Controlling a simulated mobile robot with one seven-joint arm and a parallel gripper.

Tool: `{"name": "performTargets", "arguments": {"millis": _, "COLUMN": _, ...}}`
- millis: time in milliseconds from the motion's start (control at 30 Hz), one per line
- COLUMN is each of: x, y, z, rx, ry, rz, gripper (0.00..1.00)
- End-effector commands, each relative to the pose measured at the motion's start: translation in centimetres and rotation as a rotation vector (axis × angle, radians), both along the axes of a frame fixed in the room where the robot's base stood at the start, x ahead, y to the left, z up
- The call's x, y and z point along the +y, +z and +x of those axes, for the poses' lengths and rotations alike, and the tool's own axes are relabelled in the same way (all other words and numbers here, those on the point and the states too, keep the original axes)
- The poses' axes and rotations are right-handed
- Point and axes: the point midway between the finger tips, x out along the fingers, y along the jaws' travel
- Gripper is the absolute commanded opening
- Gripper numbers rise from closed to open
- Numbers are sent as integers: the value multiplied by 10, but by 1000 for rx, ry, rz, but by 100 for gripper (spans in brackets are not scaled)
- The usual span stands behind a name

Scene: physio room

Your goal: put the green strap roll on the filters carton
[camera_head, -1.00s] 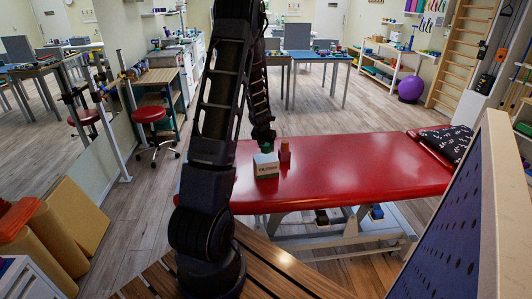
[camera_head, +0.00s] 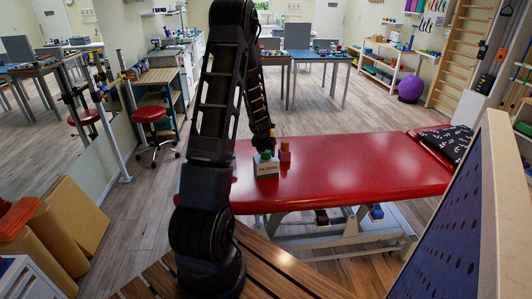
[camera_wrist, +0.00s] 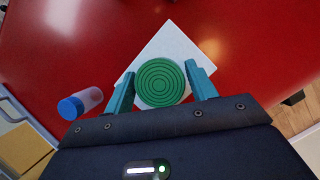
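The green strap roll (camera_wrist: 160,83) shows ringed and round between the two teal fingers of my gripper (camera_wrist: 161,82) in the wrist view. Both fingertips lie against its sides. The white filters carton (camera_wrist: 178,46) is under the roll, partly hidden by it and the fingers. In the head view the carton (camera_head: 266,170) stands on the red treatment table, its label facing the camera. The roll (camera_head: 266,156) is at the carton's top, below my gripper (camera_head: 265,149). Whether its underside touches the carton cannot be told for sure.
The red treatment table (camera_head: 350,172) has free room right of the carton. A small reddish item (camera_head: 285,153) stands close beside the carton. A blue-capped bottle (camera_wrist: 80,104) shows left of the fingers in the wrist view. A dark patterned pillow (camera_head: 447,142) lies at the table's right end.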

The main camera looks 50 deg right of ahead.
Motion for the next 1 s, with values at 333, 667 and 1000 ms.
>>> {"name": "performTargets", "arguments": {"millis": 333, "x": 0, "y": 1, "z": 0, "rx": 0, "ry": 0, "rz": 0, "gripper": 69}}
{"name": "performTargets", "arguments": {"millis": 667, "x": 9, "y": 29, "z": -4, "rx": -1, "ry": -2, "rz": -2, "gripper": 69}}
{"name": "performTargets", "arguments": {"millis": 1000, "x": 26, "y": 73, "z": -10, "rx": -3, "ry": -2, "rz": -1, "gripper": 69}}
